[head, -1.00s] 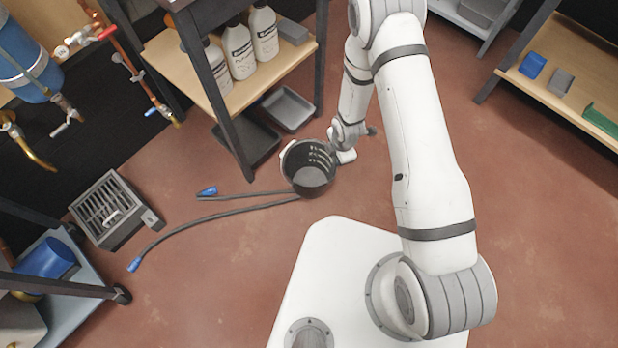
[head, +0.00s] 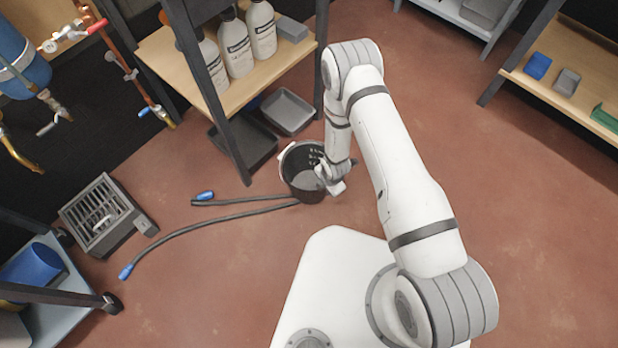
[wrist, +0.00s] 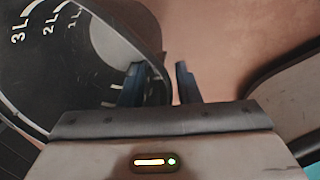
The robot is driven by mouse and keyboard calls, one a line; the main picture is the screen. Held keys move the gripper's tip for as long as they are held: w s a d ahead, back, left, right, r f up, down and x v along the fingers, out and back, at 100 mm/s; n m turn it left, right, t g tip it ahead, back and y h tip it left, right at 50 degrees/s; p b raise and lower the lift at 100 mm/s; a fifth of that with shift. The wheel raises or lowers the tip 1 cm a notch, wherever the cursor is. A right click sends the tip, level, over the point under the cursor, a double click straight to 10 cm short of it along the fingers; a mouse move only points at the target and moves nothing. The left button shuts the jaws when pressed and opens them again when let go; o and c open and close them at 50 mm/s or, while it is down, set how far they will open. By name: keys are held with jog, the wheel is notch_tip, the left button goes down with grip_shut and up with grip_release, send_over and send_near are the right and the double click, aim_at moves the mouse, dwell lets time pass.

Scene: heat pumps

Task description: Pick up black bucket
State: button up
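The black bucket (head: 296,158) stands upright on the floor in the head view, with pale marks on its inner wall. In the wrist view the bucket (wrist: 50,75) fills the left side and shows 1L, 2L and 3L marks. My gripper (head: 325,173) is at the bucket's right rim, partly covering it. In the wrist view my gripper (wrist: 160,80) is open, with one dark finger inside the bucket and the other outside. The bucket's wall runs between the fingers, with a gap still showing. Contact with the wall cannot be told.
Two dark hoses (head: 190,225) with blue ends lie left of the bucket. A shelf unit (head: 215,85) with white bottles stands behind it, with grey trays (head: 287,110) at its foot. A grey grilled box (head: 100,215) is at left. Floor at right is clear.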

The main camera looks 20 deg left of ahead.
jog(key=shift+c, duration=0.5)
grip_shut()
dwell(0.9)
